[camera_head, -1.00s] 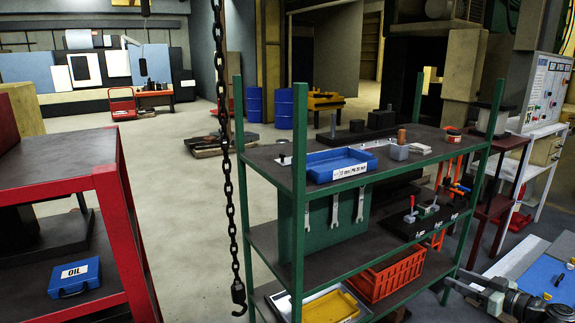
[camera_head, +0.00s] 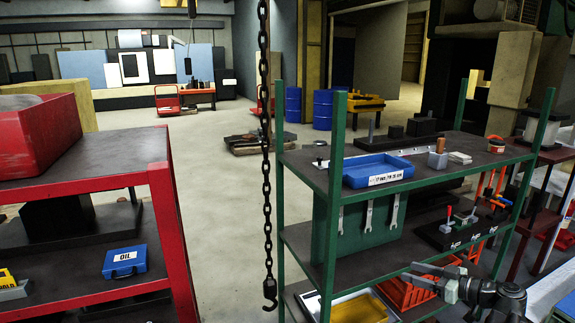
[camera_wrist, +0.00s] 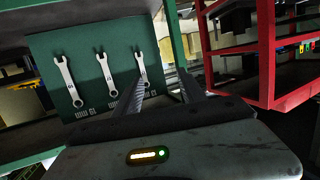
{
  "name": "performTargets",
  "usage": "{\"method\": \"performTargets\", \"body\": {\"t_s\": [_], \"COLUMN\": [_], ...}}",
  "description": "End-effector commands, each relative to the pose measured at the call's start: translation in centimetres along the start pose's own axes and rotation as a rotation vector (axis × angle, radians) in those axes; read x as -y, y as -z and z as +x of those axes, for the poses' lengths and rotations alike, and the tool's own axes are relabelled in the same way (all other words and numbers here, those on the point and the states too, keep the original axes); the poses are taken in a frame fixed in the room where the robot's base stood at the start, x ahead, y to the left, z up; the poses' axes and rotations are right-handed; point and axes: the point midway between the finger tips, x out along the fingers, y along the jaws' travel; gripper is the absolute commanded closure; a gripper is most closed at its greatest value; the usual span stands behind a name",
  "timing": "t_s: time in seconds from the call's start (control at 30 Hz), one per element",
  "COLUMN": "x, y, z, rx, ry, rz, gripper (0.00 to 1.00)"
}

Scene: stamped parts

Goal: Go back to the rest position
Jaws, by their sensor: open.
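My gripper (camera_head: 408,272) is open in the head view, in front of the lower part of the green-posted shelf (camera_head: 335,200). Nothing shows between its fingers. In the wrist view the two jaws of my gripper (camera_wrist: 160,84) stand apart and empty. Beyond them is a green panel (camera_wrist: 85,60) with several wrenches (camera_wrist: 105,74) hanging on it; the nearest wrench shows partly behind the left jaw. I cannot tell how far the jaws are from the panel.
A red rack (camera_head: 165,190) with a blue oil case (camera_head: 124,261) stands at the left. A chain with a hook (camera_head: 268,287) hangs between the rack and the shelf. A blue tray (camera_head: 376,169) lies on the shelf's top. Open floor (camera_head: 215,190) lies behind the chain.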

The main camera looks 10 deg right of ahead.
Motion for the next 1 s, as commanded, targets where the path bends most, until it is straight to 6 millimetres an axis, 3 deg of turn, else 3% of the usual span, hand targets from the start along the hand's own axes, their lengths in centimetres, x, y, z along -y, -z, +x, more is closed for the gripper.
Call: {"method": "performTargets", "body": {"t_s": [0.1,0.17,0.3,0.43,0.6,0.7,0.77,1.0], "x": [5.3,8.4,16.5,24.0,31.1,33.4,33.4,28.5], "y": [1.6,1.7,1.1,-0.5,-3.2,-4.9,-6.0,-8.7], "z": [7.4,10.8,17.7,21.7,23.6,23.3,22.6,18.1], "rx": [0.068,0.12,0.288,0.499,0.799,0.99,1.092,1.304], "ry": [0.145,0.218,0.376,0.473,0.474,0.381,0.285,-0.204], "rz": [-0.041,-0.053,-0.053,-0.032,0.012,0.053,0.091,0.324], "gripper": [0.52,0.52,0.52,0.52,0.52,0.52,0.52,0.52]}}
